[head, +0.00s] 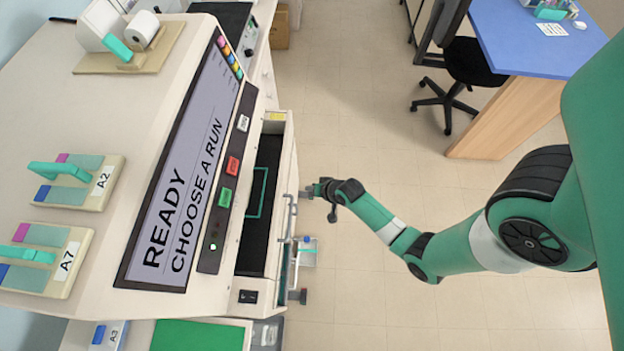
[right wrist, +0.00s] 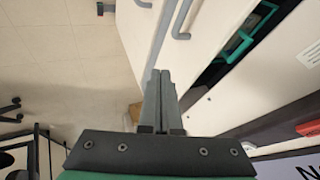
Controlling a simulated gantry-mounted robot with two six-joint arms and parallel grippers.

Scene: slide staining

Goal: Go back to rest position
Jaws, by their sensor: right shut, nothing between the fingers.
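My right gripper (head: 308,191) is shut and empty. It is beside the front of the staining machine (head: 262,118), close to the outer face of its opened drawer (head: 285,165). In the right wrist view my right gripper's fingers (right wrist: 160,90) are together with nothing between them. The drawer's white front and grey handle (right wrist: 181,22) are just past them; I cannot tell whether they touch. My right arm reaches in from the right in the head view. My left gripper is not in view.
The machine's screen (head: 180,160) reads "READY CHOOSE A RUN". The drawer's dark inside holds a teal frame (head: 257,192). Labelled holders A2 (head: 103,183) and A7 (head: 67,263) lie on the machine top. The floor right of the machine is open; a chair (head: 470,65) and blue desk (head: 540,40) stand behind.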

